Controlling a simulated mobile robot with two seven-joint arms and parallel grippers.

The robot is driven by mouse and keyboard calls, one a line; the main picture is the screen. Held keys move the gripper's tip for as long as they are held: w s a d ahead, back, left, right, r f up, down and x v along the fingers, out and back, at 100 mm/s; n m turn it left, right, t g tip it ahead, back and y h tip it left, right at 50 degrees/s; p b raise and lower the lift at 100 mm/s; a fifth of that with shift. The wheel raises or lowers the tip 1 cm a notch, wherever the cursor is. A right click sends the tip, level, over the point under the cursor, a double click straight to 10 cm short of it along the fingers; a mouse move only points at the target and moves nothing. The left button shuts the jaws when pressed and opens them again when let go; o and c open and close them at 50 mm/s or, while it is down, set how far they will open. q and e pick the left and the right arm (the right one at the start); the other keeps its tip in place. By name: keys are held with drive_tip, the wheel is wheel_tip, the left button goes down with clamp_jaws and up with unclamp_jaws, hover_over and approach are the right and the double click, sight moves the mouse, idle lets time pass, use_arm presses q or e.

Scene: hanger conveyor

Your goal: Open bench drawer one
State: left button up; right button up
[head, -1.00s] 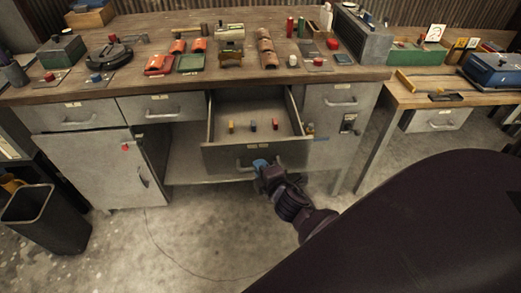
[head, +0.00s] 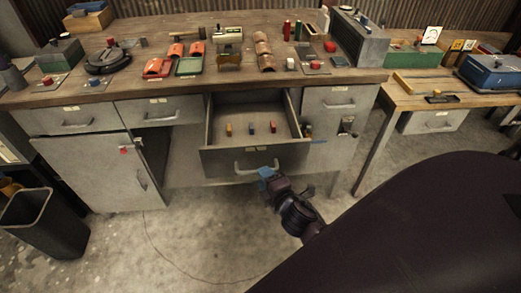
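The grey workbench has an open middle drawer (head: 225,161), pulled well out, with several small coloured pieces inside. Its front carries a pale bar handle (head: 243,167). My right gripper (head: 267,173), with blue fingertips, is at the right part of this handle, slightly below it. Whether the fingers are closed or touching the handle is too small to tell. Two shut drawers are on the left, the far left one (head: 85,117) and the one beside it (head: 180,108). Another shut drawer (head: 350,98) is at the right. The drawer labels are unreadable. My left gripper is not in view.
A cabinet door (head: 90,170) below the left drawers stands slightly ajar. A black bin (head: 45,222) is on the floor at left. The bench top (head: 130,90) holds tiles, boxes and buttons. A side table (head: 400,98) stands at right. The floor before the bench is mostly clear.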

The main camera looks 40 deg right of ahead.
drive_tip(key=v, duration=0.6)
drive_tip(key=shift+s, duration=0.4)
drive_tip(key=shift+r, duration=0.1)
